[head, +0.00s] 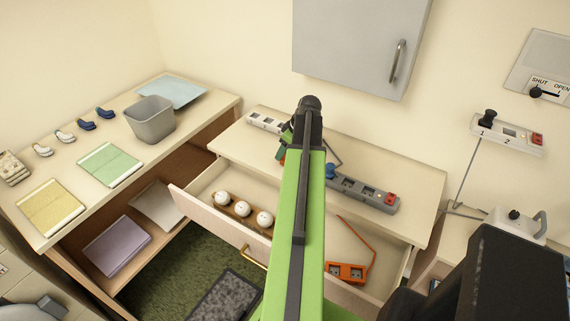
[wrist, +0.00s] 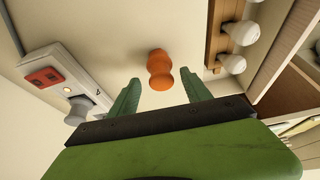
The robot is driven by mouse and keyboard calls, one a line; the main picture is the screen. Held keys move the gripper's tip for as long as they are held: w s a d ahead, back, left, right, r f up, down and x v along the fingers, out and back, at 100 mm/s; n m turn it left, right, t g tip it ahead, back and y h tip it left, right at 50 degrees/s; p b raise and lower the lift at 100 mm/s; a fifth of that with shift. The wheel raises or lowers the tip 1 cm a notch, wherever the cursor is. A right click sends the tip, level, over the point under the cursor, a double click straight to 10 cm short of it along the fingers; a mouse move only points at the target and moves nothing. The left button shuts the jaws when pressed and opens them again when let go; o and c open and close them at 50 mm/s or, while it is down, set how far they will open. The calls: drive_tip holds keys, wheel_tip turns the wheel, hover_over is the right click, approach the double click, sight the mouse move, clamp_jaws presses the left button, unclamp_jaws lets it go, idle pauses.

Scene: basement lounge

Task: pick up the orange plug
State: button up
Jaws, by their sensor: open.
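The orange plug (wrist: 160,69) shows in the wrist view on a cream surface, at the middle between and just beyond my fingertips. My gripper (wrist: 161,79) is open, with a green finger on each side and nothing held. I cannot tell how high the fingers are above the surface. In the head view my arm covers the middle of the cabinet top, and I cannot see the plug there.
A white power strip (wrist: 62,82) with a grey plug (wrist: 88,107) is left of my fingers. White bulbs (wrist: 233,63) stand in a wooden rack at right. A grey strip (head: 365,192) lies on the cabinet top.

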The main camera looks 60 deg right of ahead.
drive_tip(key=b+x, duration=0.2)
drive_tip(key=x, duration=0.2)
drive_tip(key=shift+a+f+b, duration=0.1)
drive_tip(key=shift+b, duration=0.2)
clamp_jaws()
drive_tip(key=shift+r, duration=0.3)
drive_tip(key=p+v, duration=0.2)
drive_tip(key=w+p+v, duration=0.1)
drive_tip(key=p+v, duration=0.2)
drive_tip(key=shift+d+r+p, duration=0.2)
drive_tip(key=shift+r+p, duration=0.1)
drive_tip(key=shift+p, duration=0.05)
drive_tip(key=s+d+r+p, duration=0.4)
drive_tip(key=s+r+p, duration=0.1)
drive_tip(key=s, duration=0.5)
drive_tip(key=shift+r+p, duration=0.3)
